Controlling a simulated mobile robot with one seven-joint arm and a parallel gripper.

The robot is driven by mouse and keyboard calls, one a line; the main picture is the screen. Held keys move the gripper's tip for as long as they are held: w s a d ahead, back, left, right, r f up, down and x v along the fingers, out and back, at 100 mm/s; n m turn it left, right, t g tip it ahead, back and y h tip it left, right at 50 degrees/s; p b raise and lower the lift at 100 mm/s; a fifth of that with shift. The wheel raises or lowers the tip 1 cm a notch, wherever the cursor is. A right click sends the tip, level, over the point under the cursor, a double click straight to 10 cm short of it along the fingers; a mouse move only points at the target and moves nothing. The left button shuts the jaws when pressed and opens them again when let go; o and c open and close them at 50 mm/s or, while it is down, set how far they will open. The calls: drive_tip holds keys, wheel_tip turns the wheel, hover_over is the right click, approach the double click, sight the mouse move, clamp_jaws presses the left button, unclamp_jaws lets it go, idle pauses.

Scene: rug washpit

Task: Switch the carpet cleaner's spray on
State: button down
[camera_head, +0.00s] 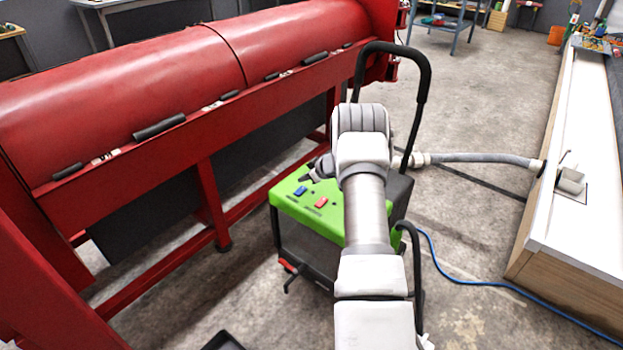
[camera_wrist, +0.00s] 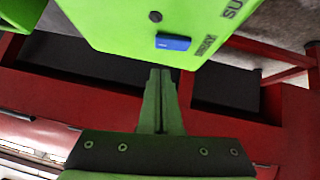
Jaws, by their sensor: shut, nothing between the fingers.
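The carpet cleaner (camera_head: 335,226) is a green-topped machine with a black handle. Its top panel bears a blue rocker switch (camera_head: 300,191) and a red switch (camera_head: 321,202). In the wrist view the blue switch (camera_wrist: 173,42) sits beside a label reading SPRAY. The letters SU show further along, cut off by the frame edge. My gripper (camera_wrist: 160,72) is shut and empty, its fingertips just below the blue switch in that picture. I cannot tell whether they touch the panel. In the head view my gripper (camera_head: 306,178) is over the panel's far edge, partly hidden by my wrist.
A large red drum machine (camera_head: 130,85) on a red frame stands close on the left. A grey hose (camera_head: 480,158) runs from the cleaner to the long white-topped bench (camera_head: 580,140) at right. A blue cable (camera_head: 480,283) lies on the floor. Concrete floor is open behind.

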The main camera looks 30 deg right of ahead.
sight(298, 189)
drive_tip(key=shift+d+f+b, duration=0.15)
drive_tip(key=shift+f+b, duration=0.1)
drive_tip(key=shift+f, duration=0.5)
drive_tip(key=shift+d+f+b, duration=0.15)
drive_tip(key=shift+f+b, duration=0.1)
drive_tip(key=shift+f, duration=0.45)
drive_tip(key=shift+f+p, duration=0.1)
drive_tip(key=shift+p, duration=0.3)
drive_tip(key=shift+d+f, duration=0.15)
drive_tip(key=shift+f, duration=0.05)
drive_tip(key=shift+s+a+r+p, duration=0.1)
drive_tip(key=shift+s+a+p, duration=0.05)
drive_tip(key=shift+a, duration=0.25)
drive_tip(key=shift+s+a+r+p, duration=0.1)
drive_tip(key=shift+a+p, duration=0.05)
drive_tip(key=shift+a, duration=0.25)
drive_tip(key=shift+s+r, duration=0.1)
